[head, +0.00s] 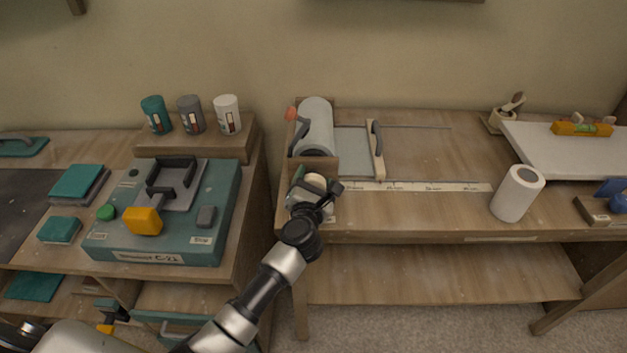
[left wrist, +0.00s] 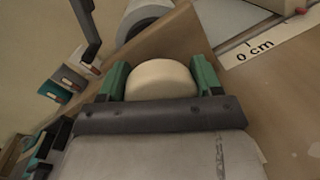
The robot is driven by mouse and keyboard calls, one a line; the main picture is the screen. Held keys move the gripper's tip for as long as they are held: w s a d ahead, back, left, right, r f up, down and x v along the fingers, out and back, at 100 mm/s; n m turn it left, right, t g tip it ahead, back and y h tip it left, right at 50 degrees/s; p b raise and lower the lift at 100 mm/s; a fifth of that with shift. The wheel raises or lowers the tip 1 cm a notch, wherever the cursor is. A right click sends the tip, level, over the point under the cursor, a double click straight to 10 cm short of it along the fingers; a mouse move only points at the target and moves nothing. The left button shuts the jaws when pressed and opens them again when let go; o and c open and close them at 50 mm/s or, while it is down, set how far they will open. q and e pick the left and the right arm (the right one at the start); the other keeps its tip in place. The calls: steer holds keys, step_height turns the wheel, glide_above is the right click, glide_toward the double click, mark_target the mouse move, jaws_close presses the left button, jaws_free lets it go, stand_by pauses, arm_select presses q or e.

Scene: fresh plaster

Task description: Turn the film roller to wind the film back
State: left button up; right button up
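The film roller (head: 315,127) is a pale grey roll in a wooden holder at the back of the right-hand bench. Its end also shows in the left wrist view (left wrist: 140,18). A round cream knob (left wrist: 160,80) sticks out at the holder's front board (left wrist: 178,45). My left gripper (head: 318,190) is at this knob, with a green-padded finger close against each side of it. A greyish film sheet (head: 353,148) runs right from the roller to a pale wooden bar (head: 378,165) with a dark handle. My right gripper is not in view.
A dark lever with an orange knob (head: 291,113) stands at the holder's left side. A ruler strip (head: 430,187) lies along the bench. A white roll (head: 517,193) stands further right. A teal device (head: 125,240) and three cups (head: 190,115) are on the left.

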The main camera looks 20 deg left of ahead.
arm_select(q)
steer(key=c, duration=0.3)
steer(key=shift+r+m+p, duration=0.2)
steer(key=shift+m+p, duration=0.3)
steer(key=shift+p, duration=0.35)
steer(key=m+g+p, duration=0.1)
steer(key=m+p, duration=0.6)
steer(key=p, duration=0.1)
steer(key=shift+d+f+p, duration=0.1)
steer(key=shift+p, duration=0.25)
steer(key=m+p, duration=0.2)
steer(key=m, duration=0.1)
steer(key=shift+f+y, duration=0.1)
steer(key=shift+y, duration=0.2)
steer(key=shift+f+m+p, duration=0.15)
steer(key=shift+m+p, duration=0.6)
steer(key=shift+m, duration=0.25)
steer(key=o, duration=0.9)
